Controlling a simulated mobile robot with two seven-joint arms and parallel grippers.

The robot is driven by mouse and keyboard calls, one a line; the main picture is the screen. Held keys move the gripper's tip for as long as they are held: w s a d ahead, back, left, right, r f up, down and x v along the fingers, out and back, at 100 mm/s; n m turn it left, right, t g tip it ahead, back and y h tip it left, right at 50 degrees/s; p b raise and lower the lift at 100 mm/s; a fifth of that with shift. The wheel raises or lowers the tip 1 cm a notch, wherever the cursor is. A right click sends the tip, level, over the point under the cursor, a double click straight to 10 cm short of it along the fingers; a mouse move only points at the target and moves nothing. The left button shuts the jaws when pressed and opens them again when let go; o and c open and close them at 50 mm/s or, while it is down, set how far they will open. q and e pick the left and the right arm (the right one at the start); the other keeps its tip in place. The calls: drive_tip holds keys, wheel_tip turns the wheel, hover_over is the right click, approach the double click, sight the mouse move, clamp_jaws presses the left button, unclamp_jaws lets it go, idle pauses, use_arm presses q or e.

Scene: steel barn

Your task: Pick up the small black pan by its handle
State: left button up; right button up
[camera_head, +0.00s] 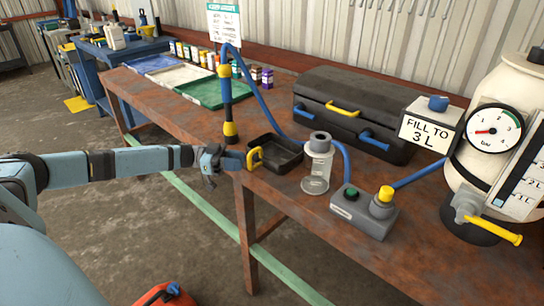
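The small black pan (279,153) sits on the rusty brown table, close to its front edge. It is square and shallow, and its yellow handle (255,158) is on its left side, at the table's edge. My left gripper (232,161) comes in from the left and is just left of the handle, about level with it in the picture. Its blue fingertip part appears close to the handle; I cannot tell whether they touch or how far apart the fingers are. The pan stands apart from it on the table. My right gripper is not in view.
A black case (350,110) lies behind. A blue-and-yellow upright tool (228,100) with a blue hose stands behind the gripper. A green tray (210,92) is further left.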

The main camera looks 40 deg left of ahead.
sight(250, 168)
use_arm(q)
drive_tip(key=x, duration=0.4)
clamp_jaws()
